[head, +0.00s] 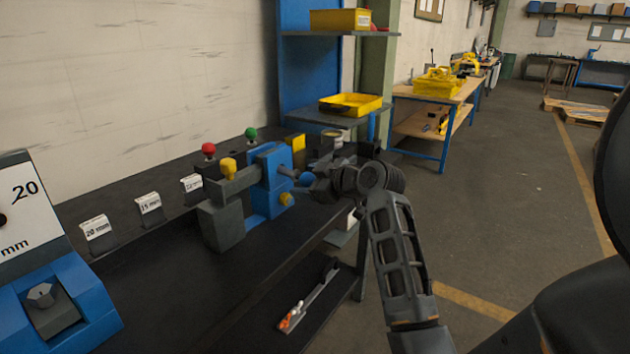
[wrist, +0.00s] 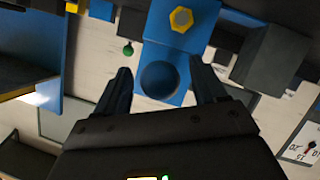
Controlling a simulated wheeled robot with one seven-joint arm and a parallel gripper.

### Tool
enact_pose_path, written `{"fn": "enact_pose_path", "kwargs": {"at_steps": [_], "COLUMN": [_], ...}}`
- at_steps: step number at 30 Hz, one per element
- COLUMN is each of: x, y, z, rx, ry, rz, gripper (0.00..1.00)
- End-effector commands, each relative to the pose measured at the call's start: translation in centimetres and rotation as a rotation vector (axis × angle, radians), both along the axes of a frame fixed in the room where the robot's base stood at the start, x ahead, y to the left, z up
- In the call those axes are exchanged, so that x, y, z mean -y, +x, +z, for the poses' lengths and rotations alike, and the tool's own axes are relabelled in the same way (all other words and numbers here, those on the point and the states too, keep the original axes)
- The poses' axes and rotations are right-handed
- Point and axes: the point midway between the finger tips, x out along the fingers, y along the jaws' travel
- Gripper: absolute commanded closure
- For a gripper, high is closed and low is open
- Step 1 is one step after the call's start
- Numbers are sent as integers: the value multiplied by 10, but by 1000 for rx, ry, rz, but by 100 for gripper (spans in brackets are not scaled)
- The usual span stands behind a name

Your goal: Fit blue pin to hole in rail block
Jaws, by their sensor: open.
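A blue upright block (head: 268,180) with a grey bar and a grey block (head: 222,224) stands on the dark bench. A round blue end, apparently the blue pin (head: 305,178), shows at its right face; in the wrist view the round blue end (wrist: 160,78) lies against the blue block (wrist: 160,30). How deep it sits, and the hole itself, cannot be seen. My gripper (wrist: 160,68) is open, with one finger on each side of the round end and visible gaps. In the head view my gripper (head: 308,184) is right of the block.
A yellow hexagonal head (head: 286,199) sits beneath the round end on the block. A red knob (head: 209,150) and green knob (head: 251,134) stand behind. Size label stands (head: 150,204) are to the left. The bench front is clear.

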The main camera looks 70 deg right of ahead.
Motion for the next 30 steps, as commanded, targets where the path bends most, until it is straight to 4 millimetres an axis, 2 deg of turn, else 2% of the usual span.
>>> {"fn": "enact_pose_path", "kwargs": {"at_steps": [7,27,30], "x": [0,0,0], "y": [0,0,0], "z": [0,0,0], "rx": [0,1,1], "ry": [0,0,0], "rz": [0,0,0], "gripper": [31,95,100]}}
